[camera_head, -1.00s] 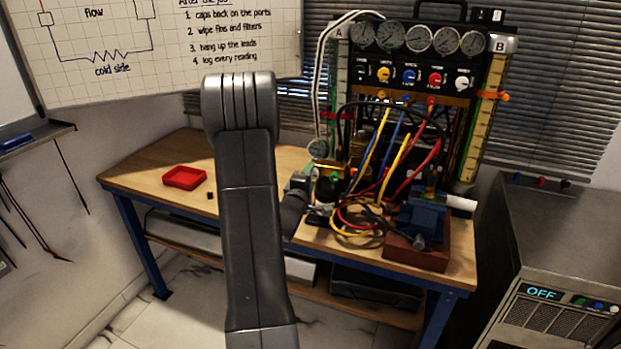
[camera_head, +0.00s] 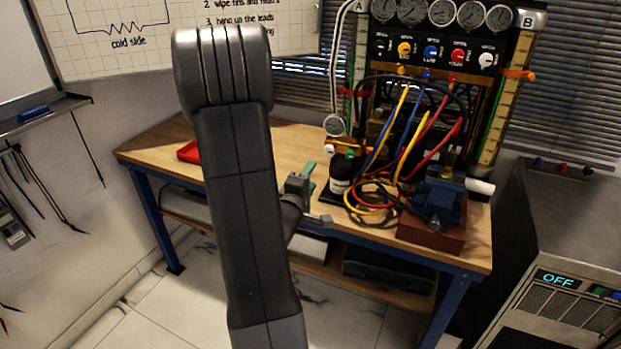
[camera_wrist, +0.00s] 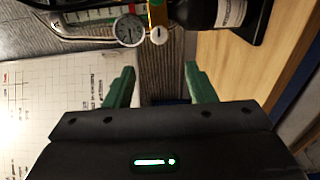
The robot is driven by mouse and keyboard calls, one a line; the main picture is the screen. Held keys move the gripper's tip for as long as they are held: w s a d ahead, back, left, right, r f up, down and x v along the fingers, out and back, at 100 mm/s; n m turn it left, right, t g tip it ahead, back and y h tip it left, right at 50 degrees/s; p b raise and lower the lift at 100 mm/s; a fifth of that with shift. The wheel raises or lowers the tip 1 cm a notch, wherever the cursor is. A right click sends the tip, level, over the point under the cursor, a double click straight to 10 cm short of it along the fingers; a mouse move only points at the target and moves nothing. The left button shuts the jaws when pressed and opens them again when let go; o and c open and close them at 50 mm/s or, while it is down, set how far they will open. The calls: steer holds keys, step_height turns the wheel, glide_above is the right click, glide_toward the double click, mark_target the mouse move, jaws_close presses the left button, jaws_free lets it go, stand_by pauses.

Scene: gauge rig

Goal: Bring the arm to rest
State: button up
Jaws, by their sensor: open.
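My arm rises through the middle of the head view, bent at its elbow. My gripper (camera_head: 312,190) shows to the right of the arm, above the front edge of the workbench (camera_head: 270,150), partly hidden by the arm. In the wrist view its two green fingers (camera_wrist: 163,84) stand wide apart with nothing between them. Beyond the fingers are a small round gauge (camera_wrist: 129,30) and a black bottle (camera_wrist: 225,14), both apart from the fingers.
The gauge rig (camera_head: 440,50) with coloured hoses stands at the back right. A blue vise (camera_head: 437,200) sits on a red-brown block. A red tray (camera_head: 188,151) is partly behind my arm. A grey cabinet (camera_head: 580,220) reading OFF stands at right.

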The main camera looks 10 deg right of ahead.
mark_target(327, 152)
steer(key=p+x, duration=0.2)
steer(key=x, duration=1.2)
steer(key=shift+a, duration=0.1)
